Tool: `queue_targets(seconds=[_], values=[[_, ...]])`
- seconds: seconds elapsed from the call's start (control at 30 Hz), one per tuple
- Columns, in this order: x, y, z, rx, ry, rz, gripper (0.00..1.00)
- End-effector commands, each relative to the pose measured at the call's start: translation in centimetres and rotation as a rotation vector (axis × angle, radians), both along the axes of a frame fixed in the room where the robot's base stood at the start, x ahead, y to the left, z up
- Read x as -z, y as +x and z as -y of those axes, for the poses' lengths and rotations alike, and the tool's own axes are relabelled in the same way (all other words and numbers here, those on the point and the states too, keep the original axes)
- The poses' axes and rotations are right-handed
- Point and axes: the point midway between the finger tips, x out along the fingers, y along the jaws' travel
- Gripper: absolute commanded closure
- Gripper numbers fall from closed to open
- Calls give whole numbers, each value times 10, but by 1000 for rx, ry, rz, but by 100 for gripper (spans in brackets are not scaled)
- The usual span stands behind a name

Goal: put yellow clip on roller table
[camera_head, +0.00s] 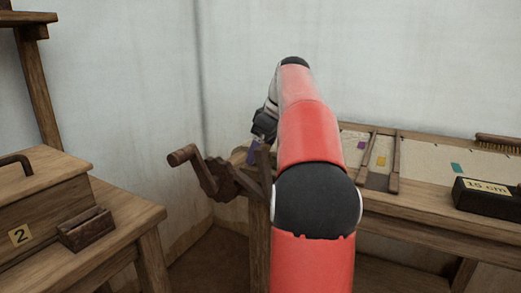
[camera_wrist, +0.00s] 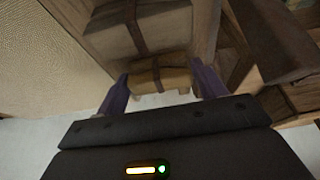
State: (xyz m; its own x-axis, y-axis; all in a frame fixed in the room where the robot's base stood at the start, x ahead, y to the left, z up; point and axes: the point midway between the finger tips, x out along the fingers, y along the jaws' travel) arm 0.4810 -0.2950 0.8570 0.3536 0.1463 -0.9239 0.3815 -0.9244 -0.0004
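My gripper (camera_head: 256,150) reaches past my red arm to the wooden crank in the head view. In the wrist view my gripper (camera_wrist: 159,72) has its two purple fingers wide apart. A tan wooden piece with a dark band (camera_wrist: 160,80) shows between them; I cannot tell whether they touch it. A small yellow patch (camera_head: 381,161), possibly the yellow clip, lies on the pale surface of the right-hand table (camera_head: 430,188), between two wooden bars. I cannot tell which surface is the roller table. My arm hides part of the right-hand table.
The wooden crank (camera_head: 215,178) juts out left of my arm. A black block marked "15 cm" (camera_head: 487,197) and a brush (camera_head: 497,141) lie on the right-hand table. A wooden box marked 2 (camera_head: 40,205) stands on the left bench. Walls close off the back.

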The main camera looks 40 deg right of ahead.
Motion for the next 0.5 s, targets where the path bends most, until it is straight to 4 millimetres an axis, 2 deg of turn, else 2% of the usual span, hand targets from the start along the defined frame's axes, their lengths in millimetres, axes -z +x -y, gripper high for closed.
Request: queue_targets(seconds=[0.03,0.1,0.37,0.5], values=[[0,0,0,0,0,0,23],[0,0,0,0,0,0,17],[-1,0,0,0,0,0,17],[-13,-3,2,1,-1,2,17]])
